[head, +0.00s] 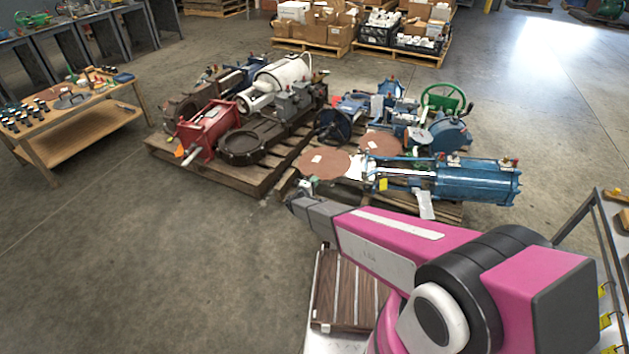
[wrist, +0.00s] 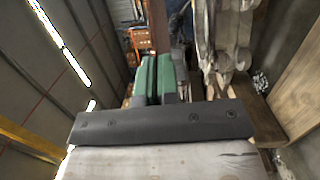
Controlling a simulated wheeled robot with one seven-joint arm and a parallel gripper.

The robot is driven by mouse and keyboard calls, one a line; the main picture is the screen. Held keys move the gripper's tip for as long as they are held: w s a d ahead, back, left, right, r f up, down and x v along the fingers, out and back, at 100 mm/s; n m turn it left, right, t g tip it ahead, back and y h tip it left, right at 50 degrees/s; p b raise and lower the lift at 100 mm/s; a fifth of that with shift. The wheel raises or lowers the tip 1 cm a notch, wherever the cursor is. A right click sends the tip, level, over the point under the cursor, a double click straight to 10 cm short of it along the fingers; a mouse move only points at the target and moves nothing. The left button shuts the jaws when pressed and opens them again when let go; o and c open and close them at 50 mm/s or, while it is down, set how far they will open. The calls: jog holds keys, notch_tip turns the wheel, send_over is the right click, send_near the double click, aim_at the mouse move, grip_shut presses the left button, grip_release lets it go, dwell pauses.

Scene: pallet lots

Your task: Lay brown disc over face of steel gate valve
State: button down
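Two brown discs lie on the right-hand pallet in the head view. The left brown disc (head: 325,164) is at the pallet's near left corner, and the other brown disc (head: 382,143) is just behind it. Each bears a small white label. Several valves stand on the pallets; a grey metal valve body (head: 293,104) is on the left pallet, but I cannot tell whether it is the steel gate valve. In the head view my pink arm reaches toward the discs; the fingers cannot be made out.
The left pallet (head: 218,177) carries a red actuator (head: 195,135) and a dark round flange (head: 243,146). A blue cylinder (head: 475,181) lies across the right pallet. A wooden workbench (head: 77,114) stands at the left. Bare floor lies in the left foreground.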

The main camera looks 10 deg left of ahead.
jog(key=shift+f, duration=2.65)
jog(key=w+f, duration=0.2)
jog(key=w, duration=0.7)
jog(key=shift+f, duration=0.15)
dwell(0.8)
jog(key=c, duration=1.6)
grip_release()
jog(key=shift+c, duration=0.2)
jog(key=o, duration=0.6)
jog(key=shift+c, duration=0.2)
jog(key=shift+s, duration=0.15)
